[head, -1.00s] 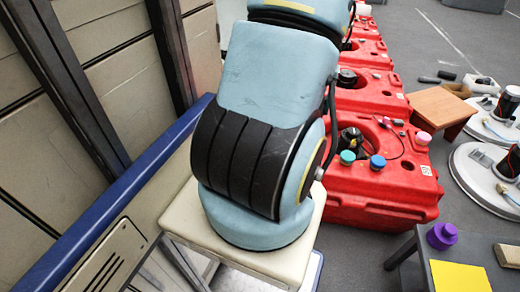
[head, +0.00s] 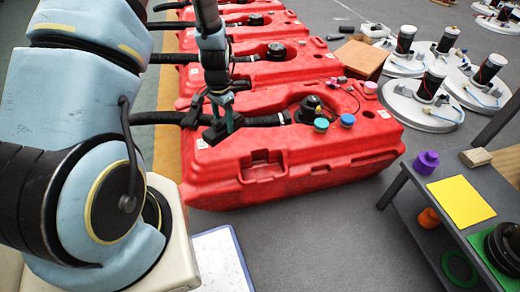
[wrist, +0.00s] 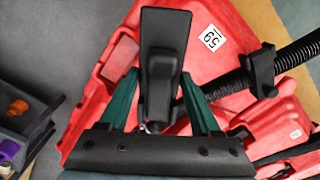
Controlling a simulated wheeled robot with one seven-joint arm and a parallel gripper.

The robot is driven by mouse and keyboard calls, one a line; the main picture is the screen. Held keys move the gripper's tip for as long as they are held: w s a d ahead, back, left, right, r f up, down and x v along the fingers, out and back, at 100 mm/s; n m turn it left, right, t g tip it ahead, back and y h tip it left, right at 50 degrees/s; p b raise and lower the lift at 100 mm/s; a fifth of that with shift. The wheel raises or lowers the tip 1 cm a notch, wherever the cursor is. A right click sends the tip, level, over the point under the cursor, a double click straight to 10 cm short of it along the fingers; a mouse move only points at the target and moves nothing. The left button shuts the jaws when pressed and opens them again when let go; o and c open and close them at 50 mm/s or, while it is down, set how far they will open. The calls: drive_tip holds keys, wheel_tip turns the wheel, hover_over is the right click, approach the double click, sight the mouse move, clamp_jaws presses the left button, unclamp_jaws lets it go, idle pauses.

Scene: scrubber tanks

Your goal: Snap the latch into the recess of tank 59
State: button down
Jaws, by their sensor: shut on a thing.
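My gripper (wrist: 160,112) is shut on the black latch (wrist: 160,60), which sticks out between the green fingers in the wrist view. Red tank 59 (wrist: 228,20) lies beneath it, with a white "59" label near the latch. In the head view, my gripper (head: 222,122) is above the near left part of the nearest red tank (head: 320,160). A rectangular recess (head: 262,165) shows in that tank's near side, below and right of my gripper. The latch is hard to make out there, and I cannot tell whether it touches the tank.
A black corrugated hose (head: 255,121) runs along the tank top beside my gripper. Teal and blue caps (head: 347,120) sit near the dark fitting. More red tanks (head: 265,68) line up behind. A grey table (head: 410,195) stands at right; floor is clear between it and the tank.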

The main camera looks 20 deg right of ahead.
drive_tip(key=shift+s+d+f+m+b, duration=1.1)
drive_tip(key=shift+d+f, duration=0.75)
drive_tip(key=shift+f, duration=0.65)
drive_tip(key=shift+s+d+f+m+b, duration=0.8)
drive_tip(key=shift+s+d+f+m, duration=0.45)
drive_tip(key=shift+d+f, duration=0.95)
drive_tip(key=shift+s+d+f+m+b, duration=1)
drive_tip(key=shift+s+d+f, duration=0.4)
drive_tip(key=shift+f, duration=1.45)
drive_tip(key=shift+w+f, duration=0.1)
drive_tip(key=shift+f, duration=0.15)
drive_tip(key=shift+f, duration=0.35)
drive_tip(key=shift+f+b, duration=0.65)
drive_tip(key=shift+f, duration=0.6)
unclamp_jaws()
